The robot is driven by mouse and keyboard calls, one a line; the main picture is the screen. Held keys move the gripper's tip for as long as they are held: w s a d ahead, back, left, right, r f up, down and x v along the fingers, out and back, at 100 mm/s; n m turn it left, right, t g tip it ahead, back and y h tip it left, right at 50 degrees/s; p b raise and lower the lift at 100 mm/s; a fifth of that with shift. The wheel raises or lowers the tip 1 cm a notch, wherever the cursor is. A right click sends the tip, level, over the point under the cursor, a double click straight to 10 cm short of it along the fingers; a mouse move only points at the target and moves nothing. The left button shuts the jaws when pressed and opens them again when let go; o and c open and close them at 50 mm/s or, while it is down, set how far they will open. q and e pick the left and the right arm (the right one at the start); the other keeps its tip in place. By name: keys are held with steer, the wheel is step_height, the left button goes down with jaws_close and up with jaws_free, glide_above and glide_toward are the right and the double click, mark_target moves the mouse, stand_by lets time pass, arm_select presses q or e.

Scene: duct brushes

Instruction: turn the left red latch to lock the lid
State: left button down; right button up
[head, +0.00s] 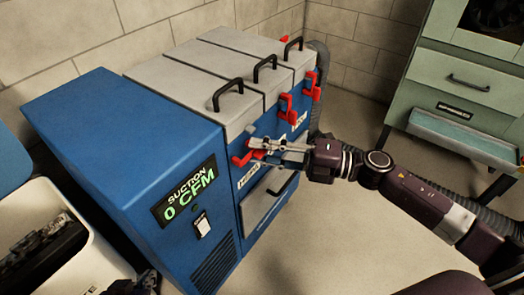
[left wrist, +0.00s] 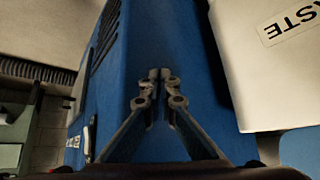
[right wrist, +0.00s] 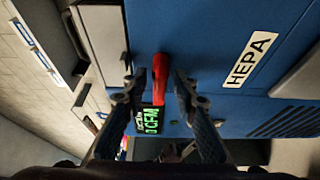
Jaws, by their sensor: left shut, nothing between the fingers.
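The left red latch (head: 241,159) is on the front of the blue machine, below the nearest grey lid (head: 195,94). Its visible end points left in the head view. My right gripper (head: 262,147) is at this latch and hides part of it. In the right wrist view the red latch (right wrist: 160,72) lies between the two spread fingers of my right gripper (right wrist: 155,88); I cannot tell whether they touch it. My left gripper (left wrist: 160,76) is shut and empty, in front of the blue machine side (left wrist: 185,45) in the left wrist view.
Two more red latches, a middle one (head: 286,106) and a far one (head: 310,84), stick out along the same front. Black handles (head: 228,92) stand on the lids. A white bin (head: 85,245) is at the left. A green cabinet (head: 460,80) stands right, across open floor.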

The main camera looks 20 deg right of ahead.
steer(key=shift+c, duration=0.3)
jaws_close()
